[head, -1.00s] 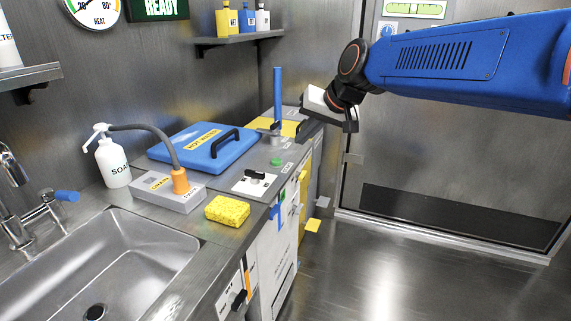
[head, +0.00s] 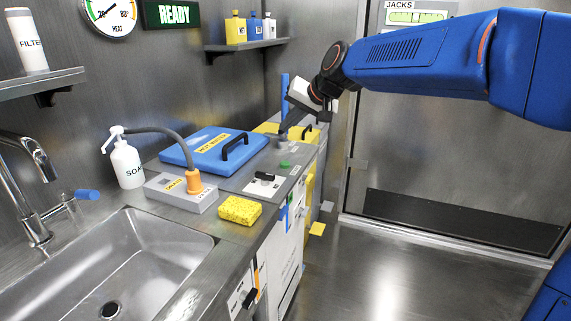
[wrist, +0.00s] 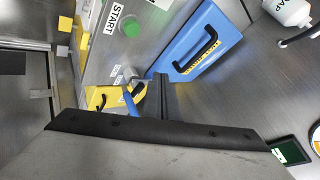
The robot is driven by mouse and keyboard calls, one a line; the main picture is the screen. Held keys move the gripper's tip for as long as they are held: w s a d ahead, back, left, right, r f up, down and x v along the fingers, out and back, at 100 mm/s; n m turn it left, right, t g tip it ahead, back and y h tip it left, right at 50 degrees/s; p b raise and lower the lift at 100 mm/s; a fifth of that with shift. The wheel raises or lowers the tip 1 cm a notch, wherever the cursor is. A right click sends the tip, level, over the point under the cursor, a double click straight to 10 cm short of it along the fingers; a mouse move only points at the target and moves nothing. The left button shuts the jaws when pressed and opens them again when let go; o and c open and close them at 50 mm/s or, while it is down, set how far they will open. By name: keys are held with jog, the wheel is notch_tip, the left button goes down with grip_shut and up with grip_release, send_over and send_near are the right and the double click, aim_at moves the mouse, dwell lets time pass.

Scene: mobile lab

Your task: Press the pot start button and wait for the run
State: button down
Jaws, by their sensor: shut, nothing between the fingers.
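The round green start button (head: 285,165) sits on the grey counter panel to the right of the blue hot-water lid. In the wrist view the green button (wrist: 131,28) is near the top, beside a white START label (wrist: 112,17). My gripper (head: 283,131) is shut and empty, angled down above the counter just beyond the button. In the wrist view my gripper's dark fingers (wrist: 160,82) point toward the counter, apart from the button. The wall sign (head: 173,13) reads READY.
The blue lid (head: 205,146) with a black handle lies left of the button. An upright blue bar (head: 285,90) stands close behind my gripper. A black-handled switch (head: 264,177), yellow sponge (head: 239,210), grey box (head: 176,192) and sink (head: 130,250) are nearer. Floor on the right is clear.

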aim_at(288, 164)
jog(key=shift+f, duration=4.4)
jog(key=shift+f, duration=0.15)
jog(key=shift+f, duration=0.25)
jog(key=shift+f, duration=0.5)
jog(key=shift+r, duration=0.95)
jog(key=shift+r, duration=0.1)
jog(key=shift+r, duration=2.4)
